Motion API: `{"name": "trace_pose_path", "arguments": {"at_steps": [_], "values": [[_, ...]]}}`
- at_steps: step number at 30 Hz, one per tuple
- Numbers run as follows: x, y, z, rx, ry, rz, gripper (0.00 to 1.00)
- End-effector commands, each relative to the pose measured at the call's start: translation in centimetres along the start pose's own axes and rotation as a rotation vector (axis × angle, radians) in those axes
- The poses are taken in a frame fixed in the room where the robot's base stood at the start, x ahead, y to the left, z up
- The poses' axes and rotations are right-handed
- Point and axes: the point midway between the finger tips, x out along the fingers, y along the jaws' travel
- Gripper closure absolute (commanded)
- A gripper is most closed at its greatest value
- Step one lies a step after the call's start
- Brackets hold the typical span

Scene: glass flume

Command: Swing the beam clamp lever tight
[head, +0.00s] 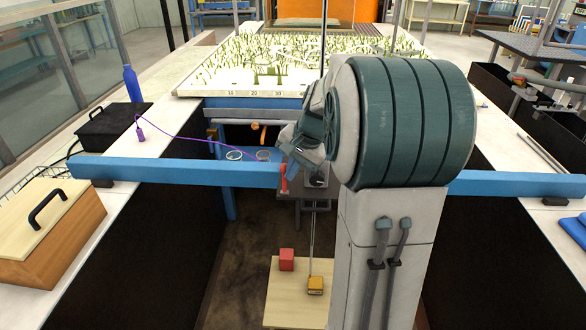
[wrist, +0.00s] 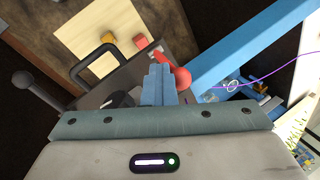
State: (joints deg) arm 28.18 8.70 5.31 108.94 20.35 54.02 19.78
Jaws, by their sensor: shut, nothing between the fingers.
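The blue beam (head: 160,170) lies across the flume from wall to wall; part of it also shows in the wrist view (wrist: 245,48). The red clamp lever (head: 284,181) is at the beam, just left of my arm. In the wrist view the lever has a round red knob (wrist: 182,78) and a short arm running up and left. My gripper (wrist: 158,82) is shut and empty, its blue fingertips just left of the knob. I cannot tell whether they touch it.
A grey plate (wrist: 135,75) with a black loop handle (wrist: 95,55) lies left of the fingers. Below, a pale board (head: 270,309) carries a red block (head: 286,260) and a yellow block (head: 315,285). A purple cord (head: 190,137) runs above the beam.

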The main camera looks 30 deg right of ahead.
Motion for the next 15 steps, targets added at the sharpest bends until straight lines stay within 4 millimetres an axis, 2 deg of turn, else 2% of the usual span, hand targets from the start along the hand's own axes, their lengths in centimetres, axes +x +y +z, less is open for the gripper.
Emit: {"name": "trace_pose_path", "arguments": {"at_steps": [8,11,15], "values": [[0.1,0.2,0.8,-0.004,-0.003,-0.005,1.00],[-0.2,1.0,0.7,-0.001,-0.002,-0.005,1.00],[-1.2,3.3,0.1,0.007,0.007,-0.008,1.00]]}}
